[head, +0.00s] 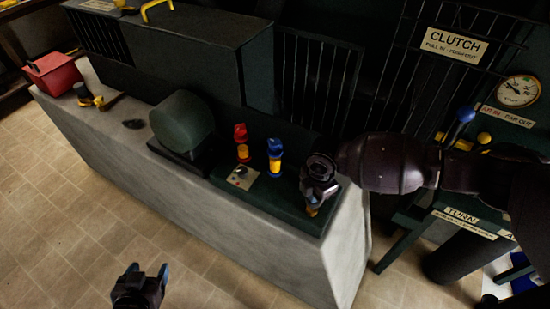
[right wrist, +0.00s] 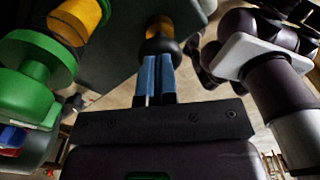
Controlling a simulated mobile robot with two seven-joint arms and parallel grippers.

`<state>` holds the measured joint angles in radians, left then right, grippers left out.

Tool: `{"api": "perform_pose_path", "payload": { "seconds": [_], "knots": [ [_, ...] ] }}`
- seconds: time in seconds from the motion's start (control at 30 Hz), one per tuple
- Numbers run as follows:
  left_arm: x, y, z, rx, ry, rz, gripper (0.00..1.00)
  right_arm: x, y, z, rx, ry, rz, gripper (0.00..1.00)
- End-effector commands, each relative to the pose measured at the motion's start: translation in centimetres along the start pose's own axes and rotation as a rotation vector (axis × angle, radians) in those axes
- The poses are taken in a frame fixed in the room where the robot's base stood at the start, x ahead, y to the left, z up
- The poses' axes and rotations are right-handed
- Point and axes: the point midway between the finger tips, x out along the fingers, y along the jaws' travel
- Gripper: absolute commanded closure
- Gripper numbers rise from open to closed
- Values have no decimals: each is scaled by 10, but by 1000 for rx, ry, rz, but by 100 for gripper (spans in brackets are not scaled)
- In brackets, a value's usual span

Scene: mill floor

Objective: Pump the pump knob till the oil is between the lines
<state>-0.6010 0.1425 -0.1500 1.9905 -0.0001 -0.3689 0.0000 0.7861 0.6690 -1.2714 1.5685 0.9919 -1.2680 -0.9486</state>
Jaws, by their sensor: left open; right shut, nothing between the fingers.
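My right gripper (head: 312,205) is shut with nothing between its fingers, over the right end of the dark green deck. In the right wrist view its blue fingertips (right wrist: 158,60) point at a black knob (right wrist: 160,46) on a yellow-orange body (right wrist: 160,24); I cannot tell whether they touch. A green knob (right wrist: 36,60) and an orange cylinder (right wrist: 80,20) show left of it. A red-topped unit (head: 241,143) and a blue-topped unit (head: 275,157) stand upright on the deck. My left gripper (head: 140,285) is open and empty above the floor. The oil level and lines cannot be made out.
A small panel (head: 241,177) lies in front of the red-topped unit. A rounded green housing (head: 182,122) is left of it. A red box (head: 53,75) stands at the far left. A clutch sign (head: 455,46), a gauge (head: 518,91) and a blue-knobbed lever (head: 465,115) are at right.

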Motion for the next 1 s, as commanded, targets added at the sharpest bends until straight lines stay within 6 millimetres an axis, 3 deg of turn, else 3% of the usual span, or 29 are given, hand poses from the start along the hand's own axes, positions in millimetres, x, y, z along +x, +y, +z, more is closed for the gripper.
{"api": "perform_pose_path", "payload": {
  "seconds": [0.5, 1.0],
  "knots": [
    [-8, -1, -14, 1, -1, 1, 35, -28, 0, 0, 1, -1, -1, 100],
    [-9, -1, -10, 0, -10, 0, 35, -29, 0, 0, 0, 0, -1, 100]
  ]
}}
